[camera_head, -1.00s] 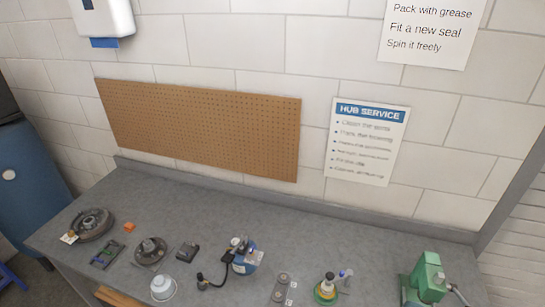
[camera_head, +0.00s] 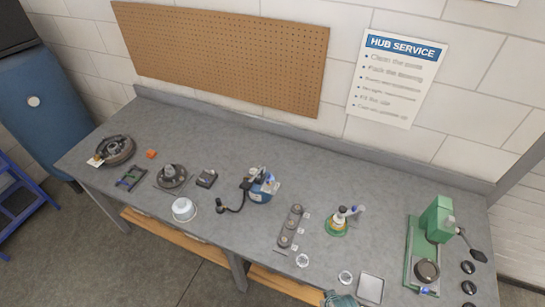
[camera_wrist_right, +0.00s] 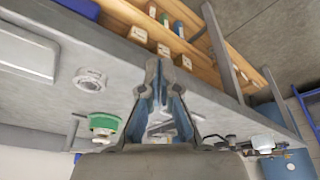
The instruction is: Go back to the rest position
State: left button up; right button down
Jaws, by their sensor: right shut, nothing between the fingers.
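My right gripper (camera_wrist_right: 160,66) shows in the middle of the wrist view. Its two fingers are together and hold nothing. The picture there is turned over, with the grey bench (camera_wrist_right: 40,112) behind the fingers and the wooden lower shelf (camera_wrist_right: 205,62) beyond their tips. I cannot tell whether the fingers touch the bench. In the head view a small teal-grey shape (camera_head: 341,299) shows at the bottom edge; I cannot tell whether it is my gripper or a cloth. My left gripper is in neither view.
The workbench (camera_head: 330,168) carries a brake drum (camera_head: 118,150), a hub (camera_head: 172,176), a white tub (camera_head: 184,209), a blue device (camera_head: 263,186), a green-based bottle holder (camera_head: 338,224) and a green press (camera_head: 432,225). The back strip is clear. A blue barrel (camera_head: 45,115) stands left.

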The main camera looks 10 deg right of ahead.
jog(key=s+f+g+b, duration=0.1)
jog(key=s+f+b, duration=0.1)
jog(key=f, duration=1.1)
jog(key=s+f+b, duration=0.1)
jog(key=f+b, duration=0.1)
jog(key=f, duration=1.1)
jog(key=s+d+f+b, duration=0.1)
jog(key=s+f+b, duration=0.1)
jog(key=s+f, duration=0.7)
jog(key=s+d+f+g+b, duration=0.1)
jog(key=s+d+f+b, duration=0.1)
jog(key=s+f, duration=0.6)
notch_tip(320, 180, down, 3)
jog(key=shift+s+d+r, duration=0.1)
jog(key=shift+s+d, duration=0.15)
jog(key=shift+s, duration=0.15)
